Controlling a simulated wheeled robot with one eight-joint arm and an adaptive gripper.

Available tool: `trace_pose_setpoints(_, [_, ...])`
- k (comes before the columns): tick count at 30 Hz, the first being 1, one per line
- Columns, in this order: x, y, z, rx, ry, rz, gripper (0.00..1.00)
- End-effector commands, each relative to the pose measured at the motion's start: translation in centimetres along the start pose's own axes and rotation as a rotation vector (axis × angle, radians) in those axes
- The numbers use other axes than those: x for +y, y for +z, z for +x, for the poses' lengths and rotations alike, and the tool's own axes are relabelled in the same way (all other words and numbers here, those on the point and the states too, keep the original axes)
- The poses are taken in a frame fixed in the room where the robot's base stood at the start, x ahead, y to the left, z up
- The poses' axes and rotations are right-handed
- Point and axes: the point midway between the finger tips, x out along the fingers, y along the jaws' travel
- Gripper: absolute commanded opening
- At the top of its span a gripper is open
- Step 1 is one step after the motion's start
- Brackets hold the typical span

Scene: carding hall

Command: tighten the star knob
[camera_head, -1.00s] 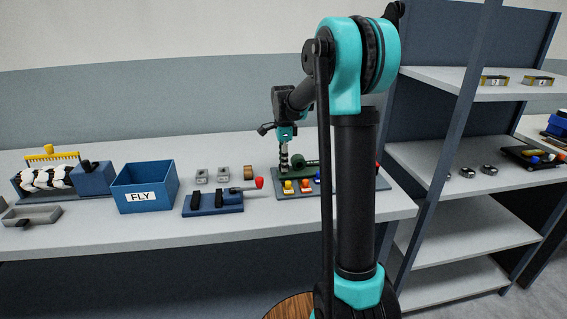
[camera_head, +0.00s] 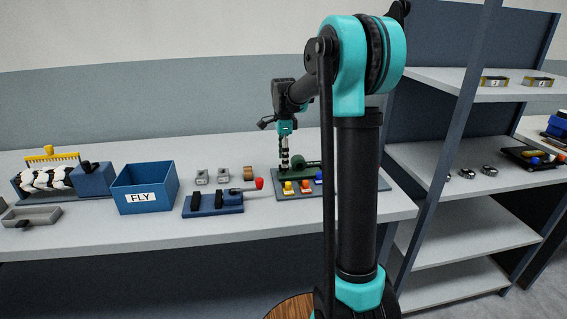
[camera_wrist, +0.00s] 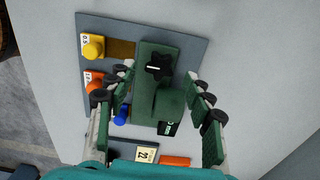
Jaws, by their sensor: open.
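The black star knob (camera_wrist: 158,66), with a white line on its top, sits on a green block (camera_wrist: 152,100) in the wrist view. The green block stands on a grey-blue board (camera_wrist: 195,30). My gripper (camera_wrist: 163,88) is open above the board, its green-padded fingers spread to either side of the block. The knob lies between and beyond the fingers in the picture, and I see no finger touching it. In the head view my gripper (camera_head: 285,160) points down over the board; the knob is too small to make out there.
Yellow (camera_wrist: 93,47), orange (camera_wrist: 94,80) and blue (camera_wrist: 121,114) knobs stand left of the block. In the head view, a blue clamp-like fixture with a red knob (camera_head: 258,183), a blue FLY bin (camera_head: 145,188) and a shelf rack (camera_head: 450,165) flank the board.

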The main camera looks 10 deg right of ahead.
Motion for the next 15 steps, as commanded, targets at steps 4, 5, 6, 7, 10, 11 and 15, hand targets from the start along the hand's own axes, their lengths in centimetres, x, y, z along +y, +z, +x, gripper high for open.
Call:
trace_pose_setpoints(4, [0.0,0.0,-3.2,0.0,0.0,0.0,0.52])
trace_pose_setpoints(5, [0.0,0.0,-3.8,0.0,0.0,0.0,0.52])
trace_pose_setpoints(6, [0.0,0.0,-4.6,0.0,0.0,0.0,0.52])
trace_pose_setpoints(7, [0.0,0.0,-5.2,0.0,0.0,0.0,0.52])
trace_pose_setpoints(10, [0.0,0.0,-6.9,0.0,0.0,0.0,0.52])
trace_pose_setpoints(11, [0.0,0.0,-7.3,0.0,0.0,0.0,0.52])
trace_pose_setpoints(15, [0.0,0.0,-8.7,0.0,0.0,0.0,0.52])
